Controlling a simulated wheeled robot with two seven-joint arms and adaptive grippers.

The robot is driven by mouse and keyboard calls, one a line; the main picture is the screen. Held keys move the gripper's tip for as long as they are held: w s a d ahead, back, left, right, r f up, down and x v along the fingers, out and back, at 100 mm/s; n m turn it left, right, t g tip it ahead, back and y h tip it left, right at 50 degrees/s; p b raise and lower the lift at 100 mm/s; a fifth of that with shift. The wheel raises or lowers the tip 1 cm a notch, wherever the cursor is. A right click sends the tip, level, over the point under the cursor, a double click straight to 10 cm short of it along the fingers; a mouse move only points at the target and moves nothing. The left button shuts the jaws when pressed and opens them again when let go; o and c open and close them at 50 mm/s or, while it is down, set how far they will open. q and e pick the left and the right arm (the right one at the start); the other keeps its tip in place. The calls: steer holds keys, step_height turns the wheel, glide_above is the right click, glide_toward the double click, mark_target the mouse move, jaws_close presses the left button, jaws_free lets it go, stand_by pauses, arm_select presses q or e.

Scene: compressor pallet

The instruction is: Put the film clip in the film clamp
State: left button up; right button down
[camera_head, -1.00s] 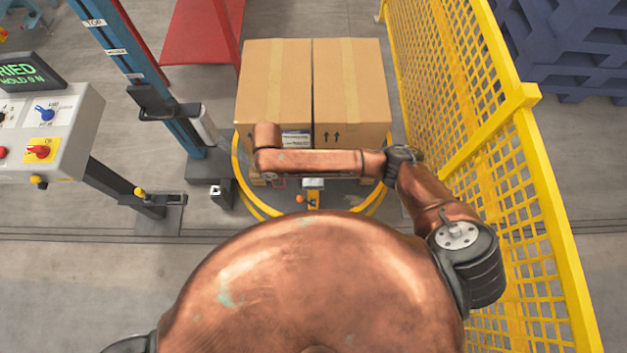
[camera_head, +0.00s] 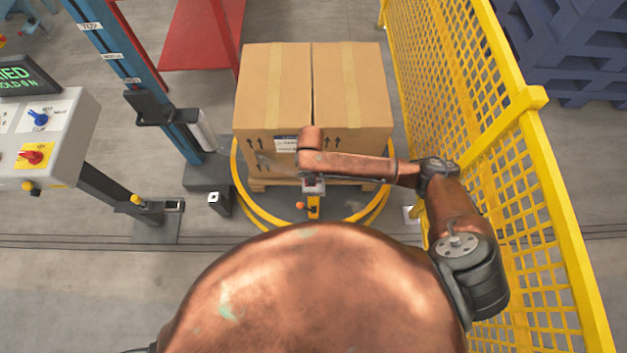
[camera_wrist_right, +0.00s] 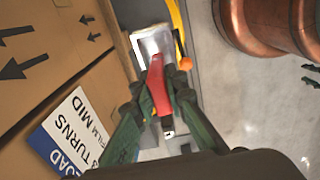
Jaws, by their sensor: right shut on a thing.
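The film clip, a red piece (camera_wrist_right: 158,88), is between the dark green fingers of my right gripper (camera_wrist_right: 160,100) in the right wrist view. The gripper is shut on it. The film clamp, a pale metal block (camera_wrist_right: 153,42), lies just beyond the clip's far end; whether they touch is unclear. In the head view the clamp (camera_head: 314,188) sits on a yellow bracket at the front of the turntable. The end of my right arm is just above it there and hides the right gripper and clip. My left gripper is not in view.
Brown cartons (camera_head: 350,85) stand on a pallet inside the yellow turntable ring (camera_head: 240,190). A yellow mesh fence (camera_head: 480,130) runs close along my right arm. A blue post (camera_head: 130,75) and control box (camera_head: 45,140) stand left. An orange knob (camera_wrist_right: 185,63) is beside the clamp.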

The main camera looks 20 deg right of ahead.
steer(key=f, duration=0.2)
steer(key=f+b, duration=0.1)
steer(key=f, duration=0.1)
steer(key=shift+d+f, duration=0.1)
steer(key=shift+d, duration=0.3)
steer(key=shift+w, duration=0.1)
steer(key=c, duration=1.9)
jaws_free()
steer(key=shift+c, duration=0.2)
step_height(320, 180, up, 12)
steer(key=p, duration=0.3)
